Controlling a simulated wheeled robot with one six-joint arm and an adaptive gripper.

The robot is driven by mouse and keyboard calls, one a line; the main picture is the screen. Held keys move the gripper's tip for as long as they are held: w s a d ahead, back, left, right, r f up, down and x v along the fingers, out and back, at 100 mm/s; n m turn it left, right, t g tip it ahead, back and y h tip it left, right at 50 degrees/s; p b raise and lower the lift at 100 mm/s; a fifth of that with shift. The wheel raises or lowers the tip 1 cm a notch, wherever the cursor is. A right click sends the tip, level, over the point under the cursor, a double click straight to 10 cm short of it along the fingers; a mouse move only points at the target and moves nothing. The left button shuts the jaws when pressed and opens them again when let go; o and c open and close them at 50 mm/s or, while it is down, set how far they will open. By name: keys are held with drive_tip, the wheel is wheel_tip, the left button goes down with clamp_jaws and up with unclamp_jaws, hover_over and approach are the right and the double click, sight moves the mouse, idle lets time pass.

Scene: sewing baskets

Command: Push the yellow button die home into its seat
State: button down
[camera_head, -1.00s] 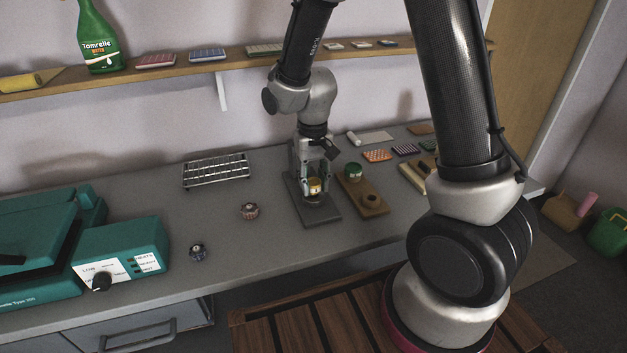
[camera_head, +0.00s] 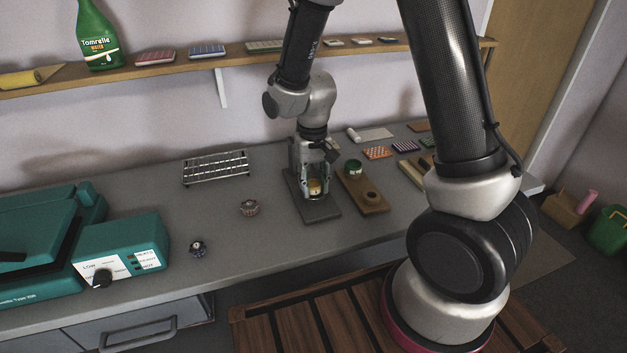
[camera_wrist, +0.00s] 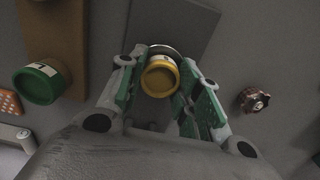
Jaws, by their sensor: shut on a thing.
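The yellow button die (camera_head: 315,187) is a short round piece, upright over the grey plate (camera_head: 322,212) on the bench. In the wrist view the yellow die (camera_wrist: 160,77) sits between the green-padded fingers, with a grey metal rim showing just behind it. My gripper (camera_head: 312,184) points down and is shut on the die, low over the plate. It also shows in the wrist view (camera_wrist: 163,92). The seat under the die is mostly hidden, so I cannot tell how deep the die sits.
Right of the plate is a wooden board (camera_head: 359,186) with a green-topped die (camera_head: 353,167) and an empty-looking round seat (camera_head: 371,197). A red-brown knobbed piece (camera_head: 249,208) and a dark one (camera_head: 197,248) stand to the left. A wire rack (camera_head: 216,168) lies behind.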

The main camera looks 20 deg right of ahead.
drive_tip(key=shift+f, duration=0.2)
drive_tip(key=c, duration=0.9)
unclamp_jaws()
wheel_tip(320, 180, up, 12)
drive_tip(key=shift+w, duration=0.1)
